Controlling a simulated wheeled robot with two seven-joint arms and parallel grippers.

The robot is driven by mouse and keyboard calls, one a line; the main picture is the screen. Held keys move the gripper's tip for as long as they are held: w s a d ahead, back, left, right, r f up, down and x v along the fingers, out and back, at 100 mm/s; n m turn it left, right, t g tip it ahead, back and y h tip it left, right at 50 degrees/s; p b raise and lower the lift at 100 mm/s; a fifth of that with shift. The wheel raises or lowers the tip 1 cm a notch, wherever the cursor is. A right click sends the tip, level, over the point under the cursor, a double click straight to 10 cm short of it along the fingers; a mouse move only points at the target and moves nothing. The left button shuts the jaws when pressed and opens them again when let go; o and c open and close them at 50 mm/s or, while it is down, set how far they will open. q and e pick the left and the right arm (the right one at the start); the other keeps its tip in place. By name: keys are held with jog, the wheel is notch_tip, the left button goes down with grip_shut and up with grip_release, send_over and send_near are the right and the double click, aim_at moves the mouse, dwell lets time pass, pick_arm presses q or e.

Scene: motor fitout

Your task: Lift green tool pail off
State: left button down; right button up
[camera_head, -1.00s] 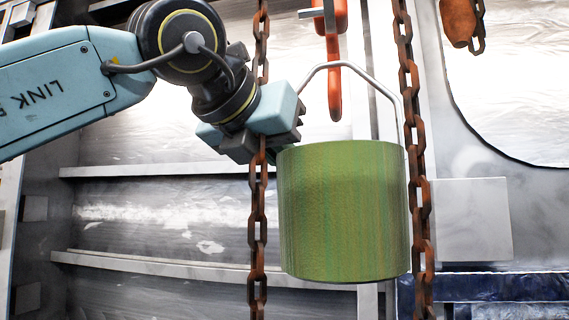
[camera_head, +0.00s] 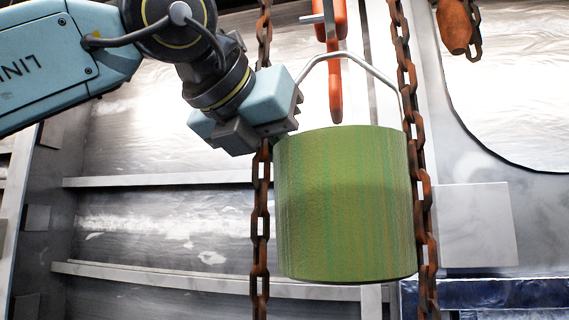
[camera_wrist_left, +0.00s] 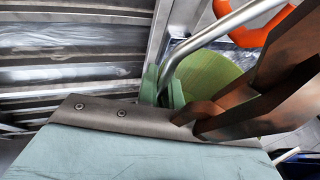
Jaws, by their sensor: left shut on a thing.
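The green tool pail (camera_head: 345,205) hangs nearly upright in the middle of the head view, with a thin metal bail (camera_head: 368,70) arched above it. My left gripper (camera_head: 292,112) is at the upper left of the pail, shut on the lower left part of the bail by the rim. The wrist view shows the bail (camera_wrist_left: 225,30) running up from the finger pads, with part of the pail (camera_wrist_left: 215,78) behind. An orange hook (camera_head: 335,90) hangs above the pail; its lower curve sits well below the bail's top. Whether they touch is unclear. My right gripper is not in view.
A rusty chain (camera_head: 261,225) hangs left of the pail, close to my gripper, and another (camera_head: 421,185) hangs along its right side. A rusty block (camera_head: 454,27) hangs at upper right. Ribbed metal panels (camera_head: 160,215) stand behind. A blue beam (camera_head: 490,293) lies at lower right.

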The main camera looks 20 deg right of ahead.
aim_at(277, 148)
pick_arm(q)
jog(key=shift+s+a+r, duration=0.15)
jog(key=shift+s+a, duration=0.1)
jog(key=shift+s+a+b, duration=0.8)
jog(key=shift+s, duration=0.25)
jog(key=shift+s+a+b, duration=0.8)
jog(key=shift+s+b, duration=0.05)
jog(key=shift+s, duration=0.2)
jog(key=shift+s+a+b, duration=0.8)
jog(key=shift+s, duration=0.25)
